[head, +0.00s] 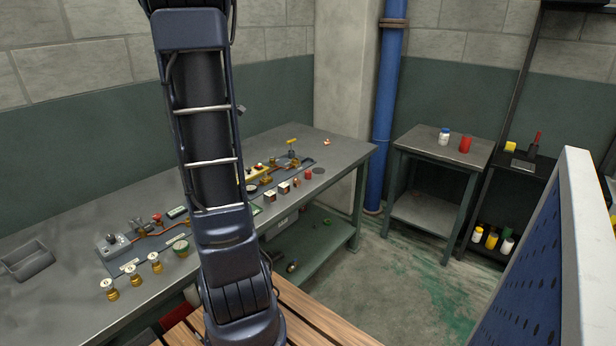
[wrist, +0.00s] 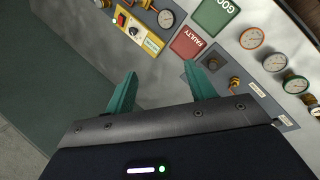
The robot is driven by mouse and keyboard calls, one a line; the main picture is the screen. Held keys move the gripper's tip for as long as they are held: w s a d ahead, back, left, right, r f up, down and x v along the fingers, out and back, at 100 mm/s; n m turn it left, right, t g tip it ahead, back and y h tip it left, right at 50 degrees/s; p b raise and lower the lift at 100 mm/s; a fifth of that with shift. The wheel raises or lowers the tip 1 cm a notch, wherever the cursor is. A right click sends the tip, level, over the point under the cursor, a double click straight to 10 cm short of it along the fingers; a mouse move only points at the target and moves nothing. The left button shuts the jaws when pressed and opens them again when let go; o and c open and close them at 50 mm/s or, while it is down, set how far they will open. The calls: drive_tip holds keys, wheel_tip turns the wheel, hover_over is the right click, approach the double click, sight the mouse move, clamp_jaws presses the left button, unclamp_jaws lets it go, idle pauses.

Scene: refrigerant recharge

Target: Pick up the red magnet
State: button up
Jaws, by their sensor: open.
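I cannot tell for sure which thing is the red magnet. A small red cylinder (head: 308,173) stands near the front edge of the workbench in the head view, beside a dark round disc (head: 319,171). A larger red cylinder (head: 466,144) stands on the side table. My gripper (wrist: 160,86) shows in the wrist view with its two teal fingers apart and nothing between them. It is above the bench, near the yellow panel (wrist: 142,35) and the red FAULTY plate (wrist: 188,43). In the head view my arm hides the gripper.
The workbench (head: 60,230) carries a grey tray (head: 27,258), several brass-based gauges and pipework. In the wrist view, a green GOOD plate (wrist: 215,14) and several gauges lie right of the fingers. The side table (head: 436,150) also holds a white-and-blue bottle (head: 444,136). A blue perforated panel (head: 535,270) stands front right.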

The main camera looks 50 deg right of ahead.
drive_tip(key=d+f+n+g+h, duration=0.1)
drive_tip(key=d+f+n, duration=0.5)
drive_tip(key=d, duration=1.1)
drive_tip(key=n+g, duration=0.2)
drive_tip(key=n, duration=0.1)
approach(308, 172)
drive_tip(key=shift+h, duration=0.3)
drive_tip(key=x, duration=0.5)
drive_tip(key=shift+w+a, duration=0.15)
drive_tip(key=shift+w, duration=0.25)
drive_tip(key=shift+s+x, duration=0.1)
drive_tip(key=shift+x, duration=1.3)
drive_tip(key=shift+s+x, duration=0.15)
drive_tip(key=shift+x, duration=1.25)
drive_tip(key=c, duration=1.1)
